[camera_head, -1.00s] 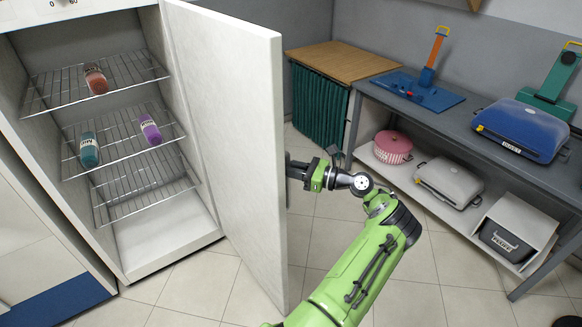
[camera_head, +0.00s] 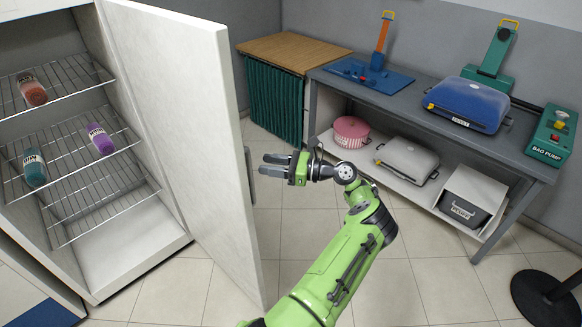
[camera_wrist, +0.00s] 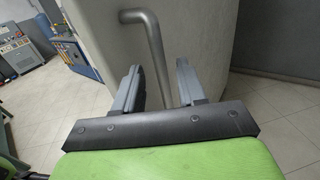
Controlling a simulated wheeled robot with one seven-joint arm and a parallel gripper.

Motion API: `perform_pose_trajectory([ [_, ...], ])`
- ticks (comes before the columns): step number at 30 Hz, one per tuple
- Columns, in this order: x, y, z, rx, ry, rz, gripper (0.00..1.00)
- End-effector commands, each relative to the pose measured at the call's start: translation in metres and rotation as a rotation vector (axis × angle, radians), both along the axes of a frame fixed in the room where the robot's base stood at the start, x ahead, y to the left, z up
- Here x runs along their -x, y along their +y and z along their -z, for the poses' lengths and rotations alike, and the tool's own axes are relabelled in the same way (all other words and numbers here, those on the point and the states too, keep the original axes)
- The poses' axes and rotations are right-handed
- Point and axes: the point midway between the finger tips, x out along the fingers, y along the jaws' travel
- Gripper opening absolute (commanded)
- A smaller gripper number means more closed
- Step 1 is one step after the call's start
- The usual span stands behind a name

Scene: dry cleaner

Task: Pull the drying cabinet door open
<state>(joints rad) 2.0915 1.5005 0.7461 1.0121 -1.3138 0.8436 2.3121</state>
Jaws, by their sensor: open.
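The cabinet's wire shelves (camera_head: 75,137) are exposed.
A grey workbench (camera_head: 440,110) with tools and cases stands at the right. A wooden-topped curtained counter (camera_head: 290,50) is behind the door. Tiled floor is clear between.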

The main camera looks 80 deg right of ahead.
Motion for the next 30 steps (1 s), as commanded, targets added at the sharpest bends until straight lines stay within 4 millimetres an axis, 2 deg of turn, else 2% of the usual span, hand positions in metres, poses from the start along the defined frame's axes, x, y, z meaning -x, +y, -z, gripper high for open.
perform_pose_trajectory([
  [1,0.016,-0.002,0.002,0.001,-0.005,0.009,0.41],
  [4,0.040,-0.003,0.002,0.001,-0.007,0.007,0.41],
  [9,0.070,-0.005,0.001,0.001,-0.006,0.005,0.41],
  [12,0.082,-0.006,0.001,0.000,-0.002,0.003,0.41],
  [17,0.090,-0.005,0.001,-0.001,-0.001,0.000,0.41],
  [30,0.089,-0.005,0.000,0.000,0.000,-0.001,0.41],
])
